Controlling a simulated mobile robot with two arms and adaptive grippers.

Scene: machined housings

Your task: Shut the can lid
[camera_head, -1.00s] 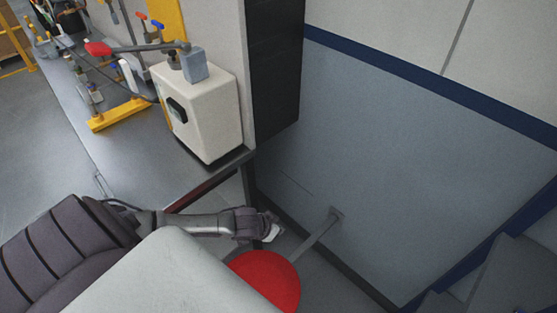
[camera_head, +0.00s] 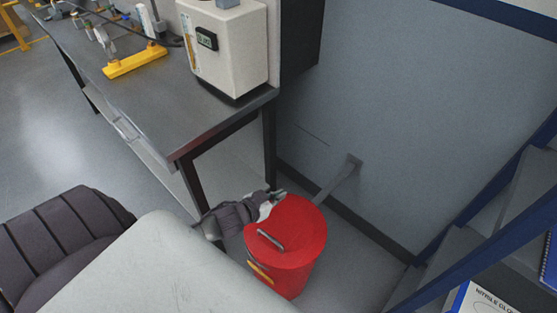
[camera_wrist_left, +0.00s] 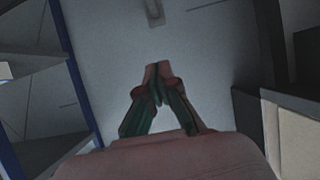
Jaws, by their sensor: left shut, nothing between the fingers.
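The red can (camera_head: 287,283) stands on the floor beside the bench leg, a yellow label on its front. Its round red lid (camera_head: 295,225) with a grey bar handle (camera_head: 270,240) lies across the top and looks down on the rim; a small gap cannot be ruled out. My left gripper (camera_head: 279,195) is at the lid's far left edge, shut and empty; whether it touches the lid is unclear. In the left wrist view its fingertips (camera_wrist_left: 157,88) meet, and the can does not show. My right gripper is not in view.
A dark bench (camera_head: 225,125) with a white instrument (camera_head: 228,50) stands behind my left arm. A grey bar (camera_head: 338,176) runs between the can and the wall (camera_head: 390,130). Blue-framed shelves (camera_head: 470,240) stand at the right, with open floor between.

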